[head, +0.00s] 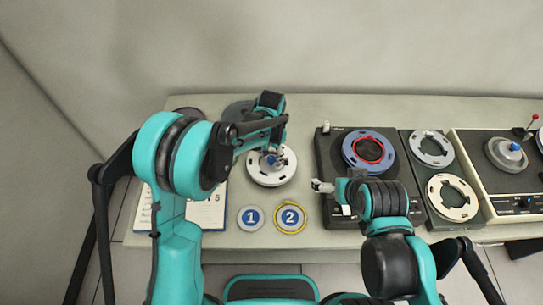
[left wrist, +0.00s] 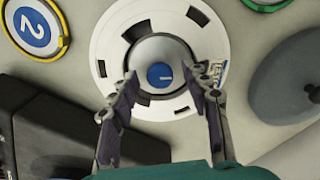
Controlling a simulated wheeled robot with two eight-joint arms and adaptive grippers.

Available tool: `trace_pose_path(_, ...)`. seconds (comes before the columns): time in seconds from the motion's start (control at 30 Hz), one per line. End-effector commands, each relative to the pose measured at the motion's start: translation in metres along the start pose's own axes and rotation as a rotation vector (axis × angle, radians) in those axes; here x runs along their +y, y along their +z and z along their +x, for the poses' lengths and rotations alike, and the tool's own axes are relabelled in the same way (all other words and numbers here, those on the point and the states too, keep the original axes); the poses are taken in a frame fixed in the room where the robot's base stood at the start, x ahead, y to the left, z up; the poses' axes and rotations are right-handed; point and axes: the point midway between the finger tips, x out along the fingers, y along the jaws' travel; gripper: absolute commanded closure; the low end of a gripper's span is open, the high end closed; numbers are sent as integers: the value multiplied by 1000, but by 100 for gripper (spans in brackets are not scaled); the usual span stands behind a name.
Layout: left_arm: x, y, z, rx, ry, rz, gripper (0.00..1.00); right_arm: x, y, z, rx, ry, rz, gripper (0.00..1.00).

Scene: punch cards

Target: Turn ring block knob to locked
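A white slotted ring (head: 270,178) lies on the table in the head view. In the left wrist view the ring (left wrist: 108,30) surrounds a grey domed knob (left wrist: 160,48) with a blue cap (left wrist: 159,75). My left gripper (head: 272,156) is above this knob in the head view and hides part of it. In the left wrist view its two fingers (left wrist: 165,95) are apart at either side of the knob's near part; I cannot tell whether they touch it. My right gripper (head: 323,186) is at the black device's front left; its finger opening is unclear.
Round badges 1 (head: 250,217) and 2 (head: 290,217) lie in front of the ring. A black device (head: 328,160) with a blue ring (head: 354,160) stands to the right. Beyond it are a tray with two rings (head: 433,149) and a beige panel with another domed knob (head: 506,146).

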Motion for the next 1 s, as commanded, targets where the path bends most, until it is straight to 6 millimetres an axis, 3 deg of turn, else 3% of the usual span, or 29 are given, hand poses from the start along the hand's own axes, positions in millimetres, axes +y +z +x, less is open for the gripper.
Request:
trace_pose_path(0.03, 0, 0, 0, 0, 0, 0, 66, 0, 0, 0, 0, 0, 0, 0)
trace_pose_path(0.17, 0, 0, 0, 0, 0, 0, 100, 0, 0, 0, 0, 0, 0, 0)
trace_pose_path(0.57, 0, 0, 0, 0, 0, 42, 100, 0, 0, 1, 0, 0, 0, 0)
trace_pose_path(1.0, 0, 0, 0, 0, 0, 364, 100, 0, 3, 4, 0, 0, 0, 0)
